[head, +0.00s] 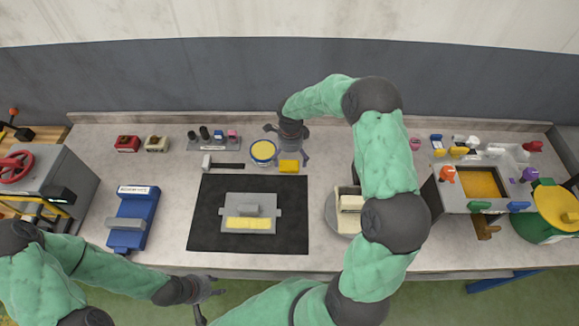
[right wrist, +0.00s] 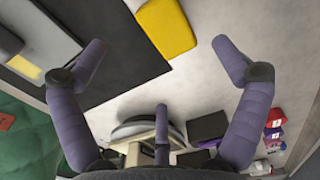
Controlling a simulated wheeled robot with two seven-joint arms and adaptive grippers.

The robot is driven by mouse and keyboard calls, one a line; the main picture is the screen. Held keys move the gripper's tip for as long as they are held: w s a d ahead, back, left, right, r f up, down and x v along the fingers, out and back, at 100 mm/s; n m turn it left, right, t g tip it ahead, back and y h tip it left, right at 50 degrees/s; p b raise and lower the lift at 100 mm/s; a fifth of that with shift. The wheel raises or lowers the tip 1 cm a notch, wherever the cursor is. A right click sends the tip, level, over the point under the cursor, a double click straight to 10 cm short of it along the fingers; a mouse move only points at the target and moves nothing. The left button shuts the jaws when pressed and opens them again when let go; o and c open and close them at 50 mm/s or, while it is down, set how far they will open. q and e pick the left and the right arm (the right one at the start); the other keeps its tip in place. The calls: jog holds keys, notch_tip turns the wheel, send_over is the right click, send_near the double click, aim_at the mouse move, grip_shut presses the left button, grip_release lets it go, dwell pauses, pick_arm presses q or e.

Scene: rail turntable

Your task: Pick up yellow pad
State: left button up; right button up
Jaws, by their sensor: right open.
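The yellow pad (head: 289,166) is a small block lying on the worktop, just beyond the top right edge of the black mat. My right gripper (head: 287,142) is over the back of the worktop near the pad, open and empty. It shows large in the right wrist view (right wrist: 160,70), fingers apart, not touching the pad. My left gripper (head: 207,302) is off the front edge of the worktop, fingers spread and empty.
A round yellow tin (head: 262,151) stands close left of the pad. The black mat (head: 205,215) carries a grey plate with a yellow strip. A round turntable (head: 335,221) with pale blocks is to the right. A blue device (head: 130,213) is at left.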

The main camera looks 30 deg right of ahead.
aim_at(289, 167)
jog(key=shift+w+a+f, duration=0.1)
jog(key=shift+w+f, duration=0.05)
jog(key=shift+f, duration=1.35)
jog(key=shift+w+f, duration=0.15)
jog(key=shift+f, duration=1.3)
jog(key=c, duration=1.1)
